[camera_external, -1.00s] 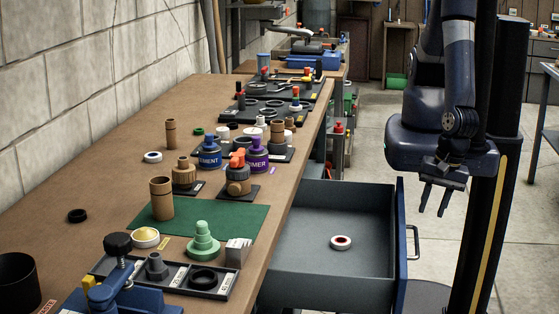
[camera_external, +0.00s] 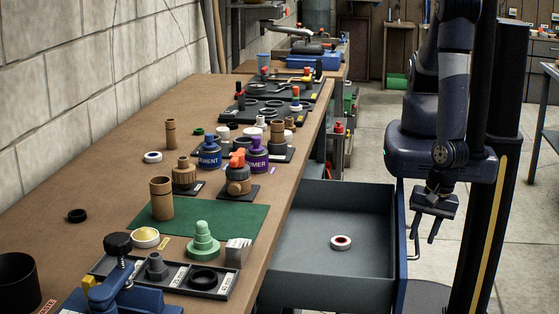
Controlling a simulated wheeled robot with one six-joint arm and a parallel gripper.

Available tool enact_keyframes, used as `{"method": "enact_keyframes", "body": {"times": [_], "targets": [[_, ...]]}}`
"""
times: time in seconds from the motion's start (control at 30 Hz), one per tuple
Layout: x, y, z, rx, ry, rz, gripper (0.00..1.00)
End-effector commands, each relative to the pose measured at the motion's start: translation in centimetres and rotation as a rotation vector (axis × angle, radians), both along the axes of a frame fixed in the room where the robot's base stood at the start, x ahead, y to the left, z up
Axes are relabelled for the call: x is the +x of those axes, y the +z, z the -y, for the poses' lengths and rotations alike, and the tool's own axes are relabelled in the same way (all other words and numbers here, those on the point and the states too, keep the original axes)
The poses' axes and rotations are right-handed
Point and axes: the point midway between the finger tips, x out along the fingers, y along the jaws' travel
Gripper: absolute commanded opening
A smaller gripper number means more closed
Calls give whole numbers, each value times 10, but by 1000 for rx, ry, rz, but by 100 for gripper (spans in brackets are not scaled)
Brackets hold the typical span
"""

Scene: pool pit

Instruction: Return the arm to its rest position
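My gripper (camera_external: 425,236) hangs at the right, beside the outer front of the open drawer and close to its handle in the picture. Its two dark fingers point down and stand apart with nothing visible between them. My arm is folded down in front of my column, to the right of the workbench (camera_external: 125,112). The open drawer (camera_external: 325,271) holds a white ring with a red inside (camera_external: 341,242), lying flat on the drawer floor. How far the gripper is from the drawer handle (camera_external: 415,243) is hard to tell.
The bench carries a green mat (camera_external: 232,213) with a brown cylinder (camera_external: 161,198), a blue jar (camera_external: 209,153), a purple jar (camera_external: 258,155) and a black tray (camera_external: 176,273) of fittings. Another table (camera_external: 548,124) stands at the far right. Open floor lies behind my arm.

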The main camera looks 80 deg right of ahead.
Motion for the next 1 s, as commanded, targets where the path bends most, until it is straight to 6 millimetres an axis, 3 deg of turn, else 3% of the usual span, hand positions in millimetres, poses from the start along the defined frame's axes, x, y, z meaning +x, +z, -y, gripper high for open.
{"method": "enact_keyframes", "body": {"times": [0.03, 0.2, 0.63, 0.83, 1.0], "targets": [[2, -12, 1, -3, -1, 1, 32], [5, -28, 0, 0, 1, 0, 32], [8, -29, 0, 1, 1, 0, 32], [3, -18, -1, 2, 1, 0, 32], [-1, 11, -1, 4, 1, 0, 32]]}}
